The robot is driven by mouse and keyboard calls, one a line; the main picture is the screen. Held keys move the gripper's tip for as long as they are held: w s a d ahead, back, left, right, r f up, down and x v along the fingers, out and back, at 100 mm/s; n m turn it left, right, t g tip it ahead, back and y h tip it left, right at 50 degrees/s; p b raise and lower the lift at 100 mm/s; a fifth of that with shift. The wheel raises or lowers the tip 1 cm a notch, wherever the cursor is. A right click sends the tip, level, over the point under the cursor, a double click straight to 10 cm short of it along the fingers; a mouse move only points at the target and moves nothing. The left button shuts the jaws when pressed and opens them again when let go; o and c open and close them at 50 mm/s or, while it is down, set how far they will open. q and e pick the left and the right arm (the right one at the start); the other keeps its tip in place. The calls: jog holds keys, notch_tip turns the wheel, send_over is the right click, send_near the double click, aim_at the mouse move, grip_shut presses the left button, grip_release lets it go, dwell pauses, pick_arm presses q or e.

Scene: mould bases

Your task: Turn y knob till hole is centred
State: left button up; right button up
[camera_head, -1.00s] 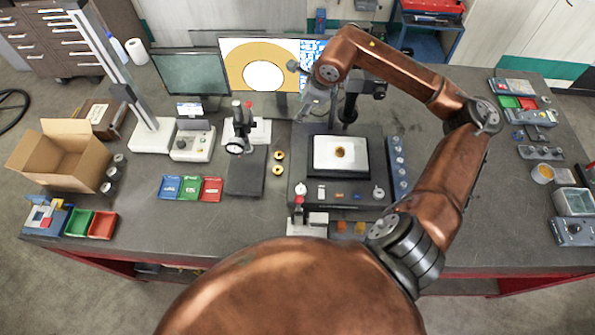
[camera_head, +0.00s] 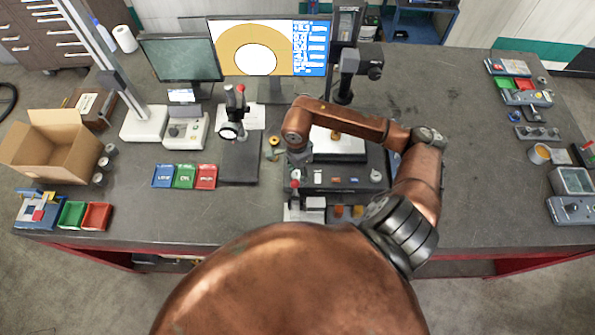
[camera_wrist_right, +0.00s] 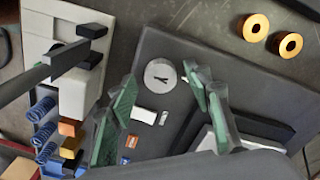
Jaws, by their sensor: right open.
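The monitor (camera_head: 222,64) shows a gold ring with a white hole (camera_head: 256,60); the hole sits below the middle of the picture. The dark stage (camera_head: 335,188) carries a white plate (camera_head: 352,147) with a small gold part, partly behind my arm. A round grey knob (camera_wrist_right: 160,75) with a dark mark lies at the stage's corner in the wrist view. My right gripper (camera_wrist_right: 161,82) is open, its green-padded fingers on either side of the knob; contact cannot be told. Another knob (camera_head: 376,175) is at the stage's front right. My left gripper is out of view.
Two gold rings (camera_wrist_right: 256,27) (camera_wrist_right: 287,45) lie beside the stage. A white-based clamp fixture (camera_wrist_right: 75,92) with blue springs stands close to the gripper. Blue, green and red trays (camera_head: 185,176) and an open cardboard box (camera_head: 55,150) are to the left.

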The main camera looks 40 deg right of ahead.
jog(key=shift+f, duration=0.4)
jog(key=shift+c, duration=0.5)
jog(key=c, duration=0.9)
jog(key=shift+d, duration=0.15)
jog(key=shift+c, duration=0.7)
